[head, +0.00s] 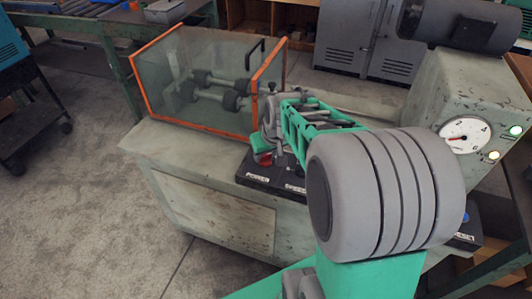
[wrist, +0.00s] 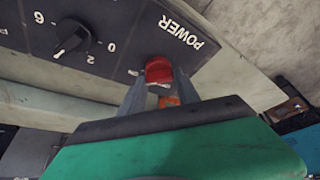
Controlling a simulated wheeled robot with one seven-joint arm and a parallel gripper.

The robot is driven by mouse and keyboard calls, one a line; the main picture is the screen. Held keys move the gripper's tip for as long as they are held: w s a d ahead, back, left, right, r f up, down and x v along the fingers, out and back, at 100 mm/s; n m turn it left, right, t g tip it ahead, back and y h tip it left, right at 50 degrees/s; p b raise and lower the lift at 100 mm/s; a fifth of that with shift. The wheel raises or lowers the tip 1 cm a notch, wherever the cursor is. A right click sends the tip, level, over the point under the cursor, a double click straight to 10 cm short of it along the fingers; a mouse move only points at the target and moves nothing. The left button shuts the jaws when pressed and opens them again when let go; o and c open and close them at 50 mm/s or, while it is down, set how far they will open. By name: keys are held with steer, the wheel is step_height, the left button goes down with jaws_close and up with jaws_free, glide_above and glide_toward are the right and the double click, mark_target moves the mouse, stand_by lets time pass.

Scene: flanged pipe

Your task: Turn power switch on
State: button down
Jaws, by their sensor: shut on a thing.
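The power switch (wrist: 158,70) is a small red rocker on a dark panel, beside the white word POWER, in the wrist view. My gripper (wrist: 157,88) has one grey finger on each side of it and is shut on it. A bit of orange shows lower down between the fingers. In the head view my gripper (head: 262,157) is down at the black control panel (head: 257,180), with red just visible at it. My arm hides part of the panel. Whether the switch is on or off cannot be told.
A black knob (wrist: 72,42) with numbers around it sits on the same panel. An orange-framed clear guard (head: 205,80) stands on the machine bench just behind my gripper. A dial gauge (head: 464,135) is at the right. Open floor (head: 75,200) lies at the left.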

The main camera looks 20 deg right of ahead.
steer(key=c, duration=0.9)
jaws_free()
steer(key=v, duration=0.8)
